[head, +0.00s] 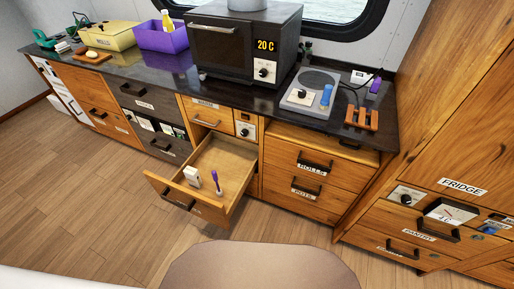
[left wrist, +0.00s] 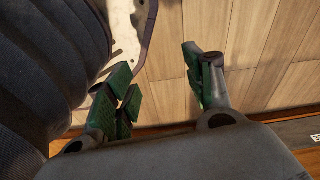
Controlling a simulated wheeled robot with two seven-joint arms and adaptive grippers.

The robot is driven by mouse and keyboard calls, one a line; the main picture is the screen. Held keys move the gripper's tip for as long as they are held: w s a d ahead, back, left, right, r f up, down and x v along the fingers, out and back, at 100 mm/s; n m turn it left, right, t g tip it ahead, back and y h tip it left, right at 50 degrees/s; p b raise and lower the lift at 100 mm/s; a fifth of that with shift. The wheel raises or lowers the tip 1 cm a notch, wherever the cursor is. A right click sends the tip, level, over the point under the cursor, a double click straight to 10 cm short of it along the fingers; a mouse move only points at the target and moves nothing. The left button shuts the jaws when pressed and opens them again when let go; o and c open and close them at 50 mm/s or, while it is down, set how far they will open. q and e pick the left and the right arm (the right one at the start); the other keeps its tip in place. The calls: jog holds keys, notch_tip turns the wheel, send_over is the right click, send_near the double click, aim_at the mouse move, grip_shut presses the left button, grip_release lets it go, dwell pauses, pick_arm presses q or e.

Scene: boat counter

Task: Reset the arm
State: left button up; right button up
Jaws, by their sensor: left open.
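My left gripper (left wrist: 160,86) shows in the left wrist view with its two green-padded fingers spread apart. It is open, and nothing is between the fingers. Wooden floor planks (left wrist: 165,50) lie behind the gap. A dark ribbed part of mine fills the left side of that view. I cannot make out either gripper in the head view, and my right gripper is not in view.
In the head view an open drawer (head: 233,160) juts from the counter (head: 150,74), holding a white item (head: 192,177) and a purple item (head: 216,182). An oven (head: 240,45) and a hotplate (head: 311,92) stand on top. The floor (head: 80,190) at left is clear.

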pick_arm(q)
jog(key=s+a+r+p, duration=0.2)
jog(key=s+p, duration=0.4)
jog(key=s+a+r+p, duration=0.1)
jog(key=s+a+p, duration=0.1)
jog(key=s+p, duration=0.3)
jog(key=shift+s+r+p, duration=0.35)
jog(key=shift+s, duration=0.65)
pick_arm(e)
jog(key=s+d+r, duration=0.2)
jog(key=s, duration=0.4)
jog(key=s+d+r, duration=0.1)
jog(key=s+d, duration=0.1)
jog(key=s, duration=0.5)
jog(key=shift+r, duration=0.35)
pick_arm(q)
jog(key=shift+a+f, duration=0.1)
jog(key=shift+f, duration=0.05)
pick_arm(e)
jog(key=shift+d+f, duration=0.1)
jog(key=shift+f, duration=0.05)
pick_arm(q)
notch_tip(320, 180, down, 4)
jog(key=b, duration=0.5)
jog(key=shift+f, duration=0.2)
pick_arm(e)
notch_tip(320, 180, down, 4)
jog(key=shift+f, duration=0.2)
